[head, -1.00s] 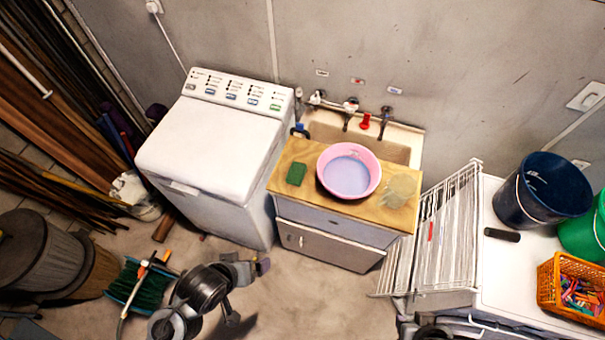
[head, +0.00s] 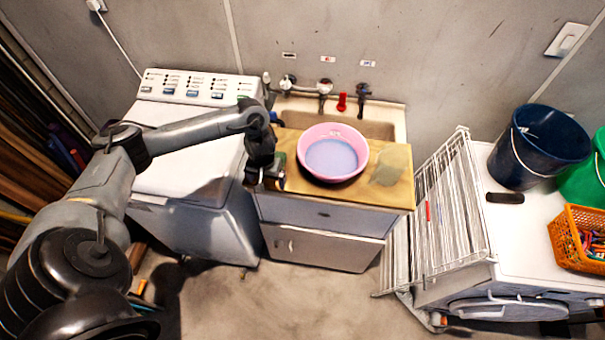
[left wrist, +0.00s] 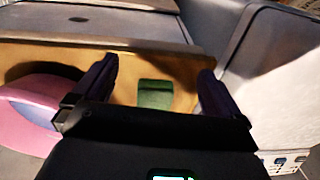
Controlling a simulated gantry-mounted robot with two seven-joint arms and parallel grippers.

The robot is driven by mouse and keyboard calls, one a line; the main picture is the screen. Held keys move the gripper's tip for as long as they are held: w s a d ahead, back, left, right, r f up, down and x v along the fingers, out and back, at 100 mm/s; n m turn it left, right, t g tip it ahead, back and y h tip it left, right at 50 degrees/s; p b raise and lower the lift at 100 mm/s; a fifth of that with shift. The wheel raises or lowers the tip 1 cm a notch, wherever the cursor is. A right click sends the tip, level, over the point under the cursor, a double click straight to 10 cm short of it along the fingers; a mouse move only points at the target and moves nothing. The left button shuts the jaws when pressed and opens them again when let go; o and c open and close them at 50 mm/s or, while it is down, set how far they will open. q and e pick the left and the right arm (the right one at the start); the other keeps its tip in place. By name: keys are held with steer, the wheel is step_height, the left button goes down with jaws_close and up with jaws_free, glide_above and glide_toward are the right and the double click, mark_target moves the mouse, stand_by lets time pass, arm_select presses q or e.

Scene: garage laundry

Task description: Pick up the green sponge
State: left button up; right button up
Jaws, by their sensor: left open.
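The green sponge (left wrist: 155,94) lies flat on the wooden board. In the left wrist view it sits between the two dark fingers of my left gripper (left wrist: 155,82), with bare wood on both sides. The fingers are open and apart from it. My right gripper is not in view.
A pink basin (head: 333,153) stands on the board just right of my left gripper. The washing machine (head: 180,160) is at the left, under my arm. A white wire rack (head: 440,215) stands to the right. Taps (head: 325,92) are behind the board.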

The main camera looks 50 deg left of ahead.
arm_select(q)
steer(key=shift+n+t+y, duration=0.3)
steer(key=shift+t+y, duration=0.2)
steer(key=shift+t, duration=0.4)
steer(key=w+a+b, duration=0.1)
steer(key=w+a, duration=0.1)
steer(key=w+a+r+b, duration=0.1)
steer(key=w+a+b, duration=0.1)
steer(key=w+a+r+b, duration=0.1)
steer(key=w, duration=0.1)
steer(key=shift+w+a+b, duration=0.3)
steer(key=shift+a+b, duration=0.1)
steer(key=shift+b+x, duration=1.6)
steer(key=shift+x, duration=0.9)
steer(key=shift+w+a+f, duration=0.25)
steer(key=shift+a+f, duration=0.05)
steer(key=shift+f, duration=0.35)
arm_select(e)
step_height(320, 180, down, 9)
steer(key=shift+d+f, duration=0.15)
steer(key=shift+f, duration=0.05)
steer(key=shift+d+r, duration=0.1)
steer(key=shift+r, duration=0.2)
arm_select(q)
steer(key=shift+f+p, duration=0.25)
steer(key=shift+p, duration=0.2)
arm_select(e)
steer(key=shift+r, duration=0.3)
